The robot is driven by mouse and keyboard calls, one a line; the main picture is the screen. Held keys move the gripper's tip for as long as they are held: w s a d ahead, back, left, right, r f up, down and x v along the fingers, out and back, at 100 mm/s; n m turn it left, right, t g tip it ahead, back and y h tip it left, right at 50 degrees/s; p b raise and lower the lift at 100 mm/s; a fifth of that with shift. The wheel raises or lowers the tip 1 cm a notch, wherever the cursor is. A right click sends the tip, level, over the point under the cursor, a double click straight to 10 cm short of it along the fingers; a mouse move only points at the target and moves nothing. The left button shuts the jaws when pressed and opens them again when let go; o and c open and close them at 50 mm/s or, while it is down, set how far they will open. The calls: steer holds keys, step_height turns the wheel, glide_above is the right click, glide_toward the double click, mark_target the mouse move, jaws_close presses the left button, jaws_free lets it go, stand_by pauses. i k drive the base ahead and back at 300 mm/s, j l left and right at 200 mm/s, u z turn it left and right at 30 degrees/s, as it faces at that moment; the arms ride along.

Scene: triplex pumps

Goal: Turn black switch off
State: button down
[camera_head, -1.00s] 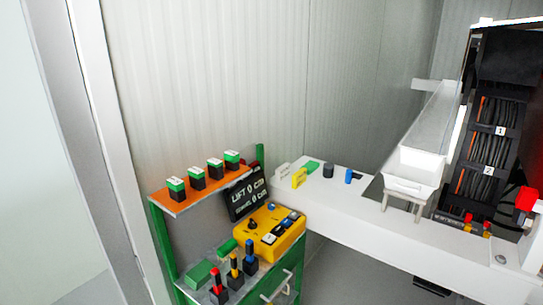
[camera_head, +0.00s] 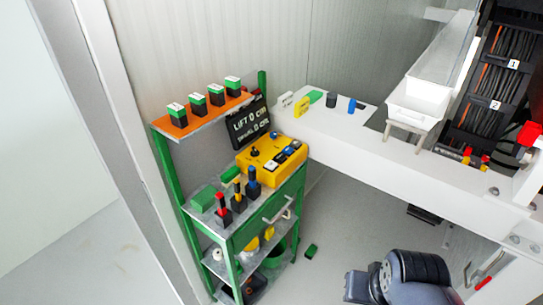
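I cannot tell for sure which part is the black switch. A small black knob (camera_head: 255,151) stands on the left of the yellow control box (camera_head: 262,167), which sits on the green cart. Further small black, white and blue controls (camera_head: 288,151) are on the box's right side, too small to read. A short black cylinder (camera_head: 331,100) also stands on the white bench. My arm shows at the lower right, well apart from the cart and the box. My gripper is not in view.
The green cart (camera_head: 232,241) holds red, yellow and blue-topped black pieces. Its orange top shelf (camera_head: 180,129) holds several green-and-black blocks. A dark display (camera_head: 248,122) stands behind the yellow box. The white bench (camera_head: 350,150) runs right.

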mark_target(253, 153)
steer(key=i+j+u, duration=0.1)
steer(key=i, duration=0.4)
steer(key=i+j, duration=0.15)
steer(key=i, duration=0.35)
steer(key=j+u, duration=0.05)
